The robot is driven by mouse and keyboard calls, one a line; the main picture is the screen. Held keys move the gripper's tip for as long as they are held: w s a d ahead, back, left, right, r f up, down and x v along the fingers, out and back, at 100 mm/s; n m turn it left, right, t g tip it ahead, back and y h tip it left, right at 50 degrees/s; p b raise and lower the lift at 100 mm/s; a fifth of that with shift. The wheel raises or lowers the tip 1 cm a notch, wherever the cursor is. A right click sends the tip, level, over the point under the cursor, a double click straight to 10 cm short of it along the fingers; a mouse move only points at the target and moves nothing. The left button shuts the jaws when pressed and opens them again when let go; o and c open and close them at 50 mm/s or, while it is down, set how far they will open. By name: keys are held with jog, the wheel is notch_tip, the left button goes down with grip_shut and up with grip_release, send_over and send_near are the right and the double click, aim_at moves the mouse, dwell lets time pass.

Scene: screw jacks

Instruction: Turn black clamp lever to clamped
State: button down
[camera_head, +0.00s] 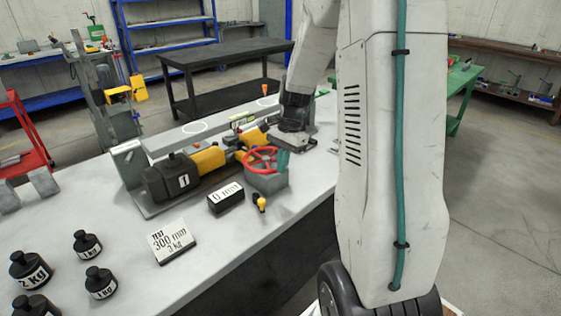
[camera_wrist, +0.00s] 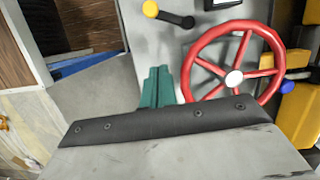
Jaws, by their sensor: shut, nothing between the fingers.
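The clamp lever (camera_wrist: 176,18) is a short black bar with a yellow knob at its left end, at the top of the wrist view. In the head view the lever (camera_head: 260,203) is small, at the front of the grey housing (camera_head: 268,183). My gripper (camera_wrist: 157,87) has teal fingers pressed together, with nothing between them. They are apart from the lever, beside the left rim of the red handwheel (camera_wrist: 234,78). In the head view my gripper (camera_head: 283,161) shows just right of the red wheel. I cannot tell whether it touches the wheel.
The screw jack's yellow and black body (camera_head: 207,160) lies on the grey bench. A black display block (camera_head: 226,198) reading 0 mm and a white card (camera_head: 171,241) stand in front. Several black weights (camera_head: 30,270) stand at the left. The bench's front edge is close to the lever.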

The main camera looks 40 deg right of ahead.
aim_at(259, 201)
jog(key=x, duration=0.6)
jog(key=a, duration=0.3)
jog(key=shift+s+a+f, duration=0.1)
jog(key=shift+s+f, duration=0.1)
jog(key=shift+f, duration=0.05)
jog(key=shift+a, duration=0.4)
